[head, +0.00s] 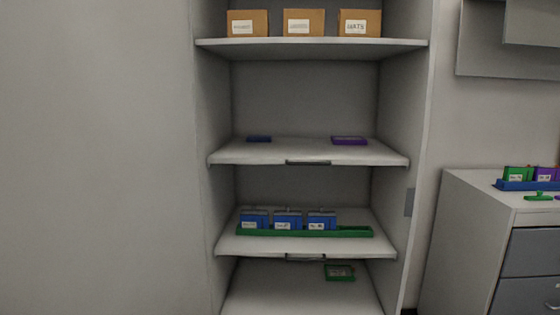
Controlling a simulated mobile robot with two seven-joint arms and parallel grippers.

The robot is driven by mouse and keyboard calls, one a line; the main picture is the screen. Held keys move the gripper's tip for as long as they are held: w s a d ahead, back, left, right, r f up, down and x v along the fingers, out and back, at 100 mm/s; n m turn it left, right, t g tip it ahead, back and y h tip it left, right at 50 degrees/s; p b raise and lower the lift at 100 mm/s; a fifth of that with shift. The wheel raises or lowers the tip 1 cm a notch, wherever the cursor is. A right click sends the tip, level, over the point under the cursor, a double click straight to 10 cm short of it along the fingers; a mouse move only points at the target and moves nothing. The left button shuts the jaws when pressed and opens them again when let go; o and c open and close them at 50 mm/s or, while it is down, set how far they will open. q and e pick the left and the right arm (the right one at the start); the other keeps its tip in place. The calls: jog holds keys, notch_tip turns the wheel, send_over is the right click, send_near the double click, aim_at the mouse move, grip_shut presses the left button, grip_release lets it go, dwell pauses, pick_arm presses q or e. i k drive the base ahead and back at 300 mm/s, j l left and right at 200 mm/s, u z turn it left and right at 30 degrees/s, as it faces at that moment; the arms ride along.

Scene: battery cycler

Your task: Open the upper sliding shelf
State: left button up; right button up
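A tall grey cabinet stands open in the head view, with several shelves one above another. The upper sliding shelf (308,152) is a white board with a dark handle recess (308,162) at the middle of its front edge. A small dark blue item (259,139) lies at its back left and a flat purple item (349,140) at its back right. A lower sliding shelf (305,247) has a similar handle (305,257) and looks about level with the cabinet front too. Neither of my grippers is in view.
The lower sliding shelf carries a green tray (345,232) with three blue battery boxes (288,220). A green item (340,272) lies on the bottom. Three cardboard boxes (303,22) stand on the top shelf (310,44). A drawer cabinet (480,195) stands at the right.

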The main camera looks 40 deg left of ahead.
aim_at(288, 152)
jog(key=i+u, duration=0.2)
jog(key=u, duration=0.15)
jog(key=i+u, duration=0.45)
jog(key=u, duration=0.25)
jog(key=i+j+z, duration=0.15)
jog(key=i+z, duration=0.25)
